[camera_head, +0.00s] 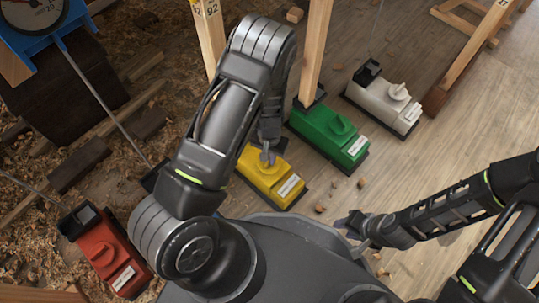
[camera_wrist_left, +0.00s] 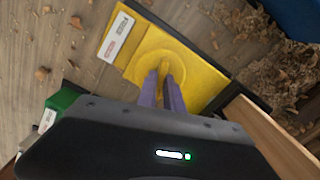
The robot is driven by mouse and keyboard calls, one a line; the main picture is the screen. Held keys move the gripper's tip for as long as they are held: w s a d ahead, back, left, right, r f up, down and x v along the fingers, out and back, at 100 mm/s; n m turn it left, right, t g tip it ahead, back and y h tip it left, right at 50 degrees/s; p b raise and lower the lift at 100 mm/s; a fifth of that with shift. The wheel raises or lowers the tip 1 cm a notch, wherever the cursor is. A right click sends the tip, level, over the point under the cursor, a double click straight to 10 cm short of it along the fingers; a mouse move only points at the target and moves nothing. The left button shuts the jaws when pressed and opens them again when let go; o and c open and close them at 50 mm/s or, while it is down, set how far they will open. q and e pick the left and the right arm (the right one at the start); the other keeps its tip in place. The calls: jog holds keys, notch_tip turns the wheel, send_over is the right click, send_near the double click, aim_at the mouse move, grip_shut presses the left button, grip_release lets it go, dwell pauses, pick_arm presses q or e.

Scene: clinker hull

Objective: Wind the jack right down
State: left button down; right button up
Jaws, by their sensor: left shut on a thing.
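The yellow jack (camera_head: 272,180) lies on the floor in the middle of the head view, with a white label on its near end. It also shows in the left wrist view (camera_wrist_left: 200,72), with a round raised dial (camera_wrist_left: 150,62) and a ridge-like handle (camera_wrist_left: 166,68) on top. My left gripper (camera_head: 267,156) reaches down onto it from above. In the wrist view its purple fingers (camera_wrist_left: 162,88) are shut on the handle, one on each side. My right gripper (camera_head: 350,222) is well to the right, away from the jacks; its finger gap is unclear.
A green jack (camera_head: 325,131) and a white jack (camera_head: 388,103) stand to the right, a red jack (camera_head: 108,254) to the left. Wooden posts (camera_head: 315,45) rise behind. A blue-framed dial gauge (camera_head: 33,12) is at the top left. Wood shavings litter the left floor.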

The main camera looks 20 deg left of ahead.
pick_arm(q)
jog(key=n+p, duration=0.1)
jog(key=n, duration=0.3)
jog(key=shift+p, duration=0.3)
jog(key=n+p, duration=0.1)
jog(key=n, duration=0.3)
dwell(0.3)
jog(key=c, duration=1.5)
grip_release()
jog(key=shift+r, duration=0.1)
notch_tip(320, 180, up, 7)
jog(key=p, duration=0.3)
jog(key=shift+r, duration=0.3)
